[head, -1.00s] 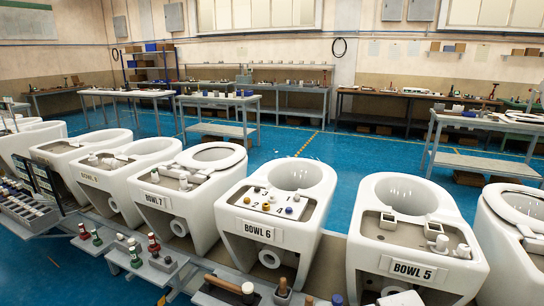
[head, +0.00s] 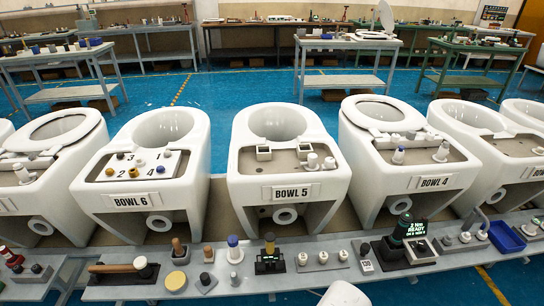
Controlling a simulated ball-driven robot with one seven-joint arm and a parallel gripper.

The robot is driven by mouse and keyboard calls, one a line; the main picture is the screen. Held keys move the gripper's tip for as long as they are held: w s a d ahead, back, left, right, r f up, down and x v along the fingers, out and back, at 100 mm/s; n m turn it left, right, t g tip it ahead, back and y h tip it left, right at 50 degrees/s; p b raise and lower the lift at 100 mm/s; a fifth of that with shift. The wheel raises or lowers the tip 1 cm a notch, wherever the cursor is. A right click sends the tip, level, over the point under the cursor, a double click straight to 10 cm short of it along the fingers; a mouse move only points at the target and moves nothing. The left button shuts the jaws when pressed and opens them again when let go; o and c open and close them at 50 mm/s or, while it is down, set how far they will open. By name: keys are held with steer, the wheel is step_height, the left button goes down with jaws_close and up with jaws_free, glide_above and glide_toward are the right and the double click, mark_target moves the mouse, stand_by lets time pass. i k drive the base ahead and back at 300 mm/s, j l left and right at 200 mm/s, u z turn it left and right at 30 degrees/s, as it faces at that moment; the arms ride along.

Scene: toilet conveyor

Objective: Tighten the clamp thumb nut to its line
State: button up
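I cannot make out a clamp thumb nut or its line for sure; the parts are too small at this distance. A black fixture with a brass-coloured top (head: 270,256) stands on the grey bench (head: 225,283) in front of BOWL 5 (head: 290,192). A dark green and black device (head: 400,231) stands farther right on the bench, beside a small lit display reading "READY" (head: 417,229). My gripper is not in view. A rounded white shape at the bottom edge may be part of my arm.
White bowls stand in a row behind the bench, including BOWL 6 (head: 135,200) and BOWL 4 (head: 435,182). The bench carries a wooden-handled mallet (head: 118,268), several small parts and a blue tray (head: 506,237). Blue floor and worktables lie behind.

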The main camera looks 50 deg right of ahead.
mark_target(329, 162)
steer(key=z, duration=0.95)
